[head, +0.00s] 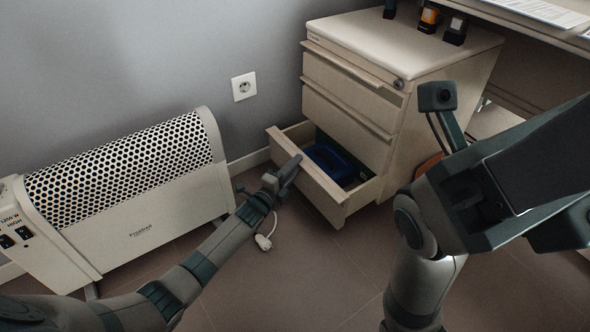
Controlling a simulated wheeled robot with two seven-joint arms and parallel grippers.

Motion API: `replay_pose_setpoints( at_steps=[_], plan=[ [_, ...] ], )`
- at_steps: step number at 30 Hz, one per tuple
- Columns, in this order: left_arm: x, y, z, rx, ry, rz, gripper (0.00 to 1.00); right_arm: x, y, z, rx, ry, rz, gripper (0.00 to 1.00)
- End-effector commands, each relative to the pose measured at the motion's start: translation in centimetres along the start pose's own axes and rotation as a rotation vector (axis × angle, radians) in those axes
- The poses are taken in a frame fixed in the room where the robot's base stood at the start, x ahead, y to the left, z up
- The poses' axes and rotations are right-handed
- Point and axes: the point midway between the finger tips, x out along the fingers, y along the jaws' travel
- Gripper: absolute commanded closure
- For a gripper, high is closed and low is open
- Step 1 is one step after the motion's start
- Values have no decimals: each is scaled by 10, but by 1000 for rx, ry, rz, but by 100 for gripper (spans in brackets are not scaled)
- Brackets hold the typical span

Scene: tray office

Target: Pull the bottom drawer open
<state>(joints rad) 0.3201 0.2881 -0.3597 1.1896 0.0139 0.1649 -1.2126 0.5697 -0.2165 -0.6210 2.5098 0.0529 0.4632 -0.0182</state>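The bottom drawer (318,185) of the beige cabinet (385,50) stands pulled out toward the floor in front, with its inside showing. A blue object (335,158) and something dark lie in it. My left gripper (288,172) is at the left part of the drawer's front panel, overlapping its top edge in the picture. Its fingers are dark and seen nearly edge-on, so I cannot tell whether they are shut on the panel or only beside it. My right arm stands in the right foreground; I do not make out its fingertips.
The upper drawers (345,105) are shut. A white heater (135,200) stands left of the cabinet by the wall, with a white plug (263,242) on the floor. A desk (540,45) is at the upper right. Floor in front of the drawer is clear.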

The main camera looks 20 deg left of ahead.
Motion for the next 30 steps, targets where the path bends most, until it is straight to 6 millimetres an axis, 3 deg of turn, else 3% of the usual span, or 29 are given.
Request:
replay_pose_setpoints(
  at_steps=[8,12,30],
  plan=[
    [1,0,0,0,0,0,75,1,0,-1,-2,5,-5,43],
    [1,0,0,0,0,0,100,0,1,0,-5,1,-5,43],
    [0,0,0,0,0,1,100,-1,2,0,-8,-3,-2,43]
  ],
)
